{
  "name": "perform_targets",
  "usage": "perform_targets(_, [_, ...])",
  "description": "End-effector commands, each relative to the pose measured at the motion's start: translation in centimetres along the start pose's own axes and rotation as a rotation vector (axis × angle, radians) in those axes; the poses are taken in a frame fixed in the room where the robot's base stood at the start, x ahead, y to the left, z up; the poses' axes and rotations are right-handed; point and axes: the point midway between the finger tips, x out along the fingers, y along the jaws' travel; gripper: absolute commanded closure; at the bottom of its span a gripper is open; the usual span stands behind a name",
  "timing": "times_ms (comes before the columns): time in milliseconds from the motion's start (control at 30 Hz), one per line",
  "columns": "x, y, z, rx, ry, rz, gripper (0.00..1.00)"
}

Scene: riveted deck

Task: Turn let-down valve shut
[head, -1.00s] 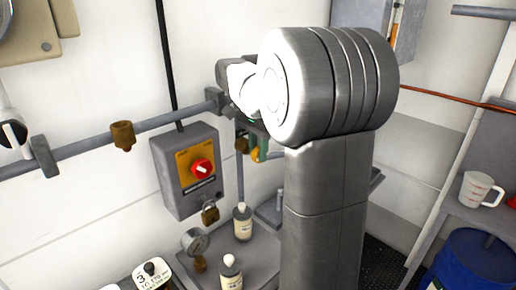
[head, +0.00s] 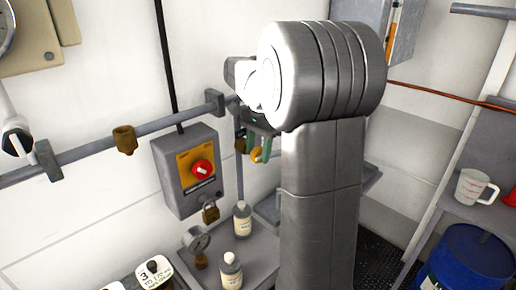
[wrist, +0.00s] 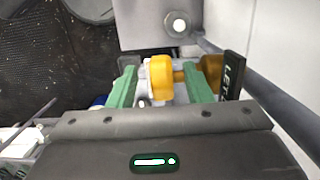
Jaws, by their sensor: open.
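The let-down valve shows in the wrist view as a yellow handle (wrist: 162,80) with a brass-coloured body on its right. A dark tag (wrist: 232,75) with the letters "LET" stands beside it. My gripper (wrist: 160,92) has two green fingers, set apart, with the yellow handle between them. The left finger has a gap to the handle; whether the right finger touches it I cannot tell. In the head view my gripper (head: 264,138) is mostly hidden behind my arm, and a bit of yellow handle (head: 257,155) shows below it.
A grey pipe (head: 90,158) runs along the wall. A switch box (head: 187,172) with a red knob and padlock hangs left of my gripper. A mug (head: 474,188) and a blue drum (head: 468,260) are at right.

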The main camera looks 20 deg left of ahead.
Motion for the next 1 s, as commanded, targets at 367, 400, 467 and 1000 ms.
perform_targets(367, [-4.8, -0.1, -0.1, 0.001, 0.002, -0.004, 0.55])
perform_targets(400, [-5.8, -0.1, -0.1, 0.0, 0.003, -0.005, 0.55])
perform_targets(467, [-7.2, -0.1, -0.1, 0.0, 0.002, -0.004, 0.55])
perform_targets(1000, [-13.8, 0.0, 0.0, 0.0, 0.0, 0.0, 0.55])
